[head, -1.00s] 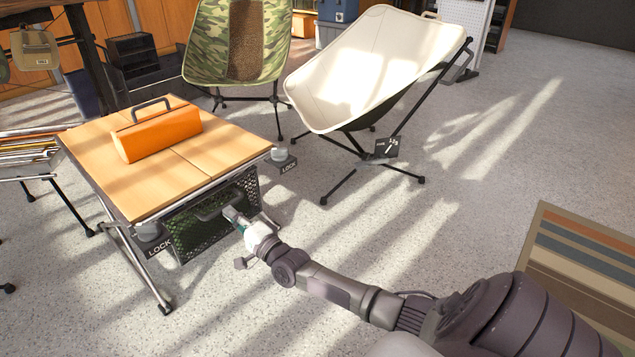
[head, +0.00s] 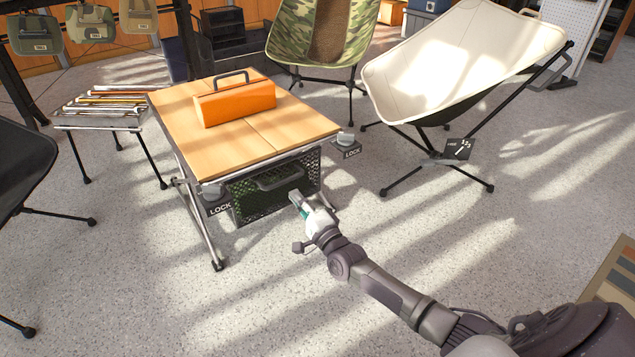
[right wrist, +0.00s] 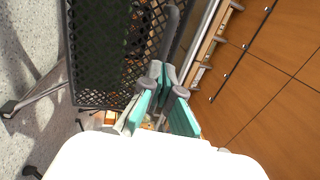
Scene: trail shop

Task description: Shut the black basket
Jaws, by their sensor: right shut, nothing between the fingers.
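The black mesh basket (head: 255,200) hangs under the wooden-topped table (head: 235,135). Its front panel with a grey handle (head: 281,177) faces me, and it appears close to flush under the table's front edge. How far it stands out is hard to tell. My right gripper (head: 297,198) is shut and empty, just in front of the basket's right part and below the handle. In the right wrist view the basket's mesh (right wrist: 115,50) fills the upper left, past the teal-padded fingers (right wrist: 158,88). I cannot tell whether they touch it. My left gripper is out of view.
An orange toolbox (head: 235,102) sits on the table. A cream chair (head: 460,60) and a camouflage chair (head: 305,35) stand behind. The floor in front is clear.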

